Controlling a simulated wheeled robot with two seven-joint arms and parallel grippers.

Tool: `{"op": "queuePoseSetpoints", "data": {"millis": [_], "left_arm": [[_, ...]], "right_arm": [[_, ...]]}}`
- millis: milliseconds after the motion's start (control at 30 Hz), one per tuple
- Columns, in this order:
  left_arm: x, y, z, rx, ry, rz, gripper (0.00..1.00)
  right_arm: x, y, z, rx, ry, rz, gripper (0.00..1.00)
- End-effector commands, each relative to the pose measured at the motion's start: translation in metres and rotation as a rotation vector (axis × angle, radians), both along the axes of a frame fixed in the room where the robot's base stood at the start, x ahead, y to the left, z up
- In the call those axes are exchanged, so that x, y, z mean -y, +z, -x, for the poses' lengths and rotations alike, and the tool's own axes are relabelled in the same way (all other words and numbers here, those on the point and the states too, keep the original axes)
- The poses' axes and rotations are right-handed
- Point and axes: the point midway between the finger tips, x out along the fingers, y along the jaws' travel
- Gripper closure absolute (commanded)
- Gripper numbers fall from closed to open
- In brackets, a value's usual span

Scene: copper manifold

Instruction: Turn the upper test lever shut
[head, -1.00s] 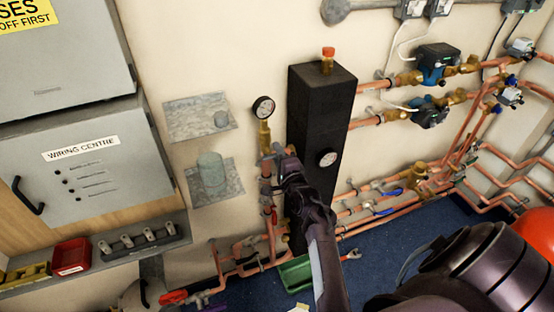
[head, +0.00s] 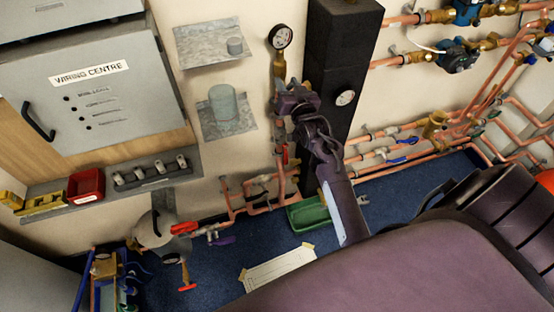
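My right gripper (head: 286,103) is at the vertical copper pipe, just below the brass fitting (head: 280,68) of the round pressure gauge (head: 280,37), left of the tall black block. Its fingers are dark and overlap the pipe, so I cannot tell whether they are open or shut, or touching anything. I cannot make out the upper test lever; the gripper covers that stretch of pipe. A small red lever (head: 284,155) shows lower on the same pipe, below the gripper. My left gripper is not in view.
The black block (head: 343,45) with a dial stands close right of the gripper. Metal plates (head: 240,112) and the wiring centre box (head: 75,110) are on the left wall. A green tray (head: 308,214) and a paper sheet (head: 278,270) lie on the blue floor.

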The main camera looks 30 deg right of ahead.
Motion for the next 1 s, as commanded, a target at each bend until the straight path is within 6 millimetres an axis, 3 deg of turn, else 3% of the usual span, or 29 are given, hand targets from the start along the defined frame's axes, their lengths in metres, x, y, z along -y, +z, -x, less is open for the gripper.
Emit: {"op": "queuePoseSetpoints", "data": {"millis": [167, 300, 567, 1000], "left_arm": [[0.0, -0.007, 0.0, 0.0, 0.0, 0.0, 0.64], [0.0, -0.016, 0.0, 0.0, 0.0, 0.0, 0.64], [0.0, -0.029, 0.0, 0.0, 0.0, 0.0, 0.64], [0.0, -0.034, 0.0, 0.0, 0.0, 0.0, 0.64]], "right_arm": [[-0.007, -0.001, -0.001, -0.062, 0.003, 0.259, 0.66], [-0.014, -0.004, 0.031, -0.061, 0.002, 0.244, 0.66], [-0.026, -0.006, 0.077, -0.067, 0.004, 0.239, 0.66], [-0.049, -0.092, 0.073, -0.207, 0.069, 0.2, 0.66]]}}
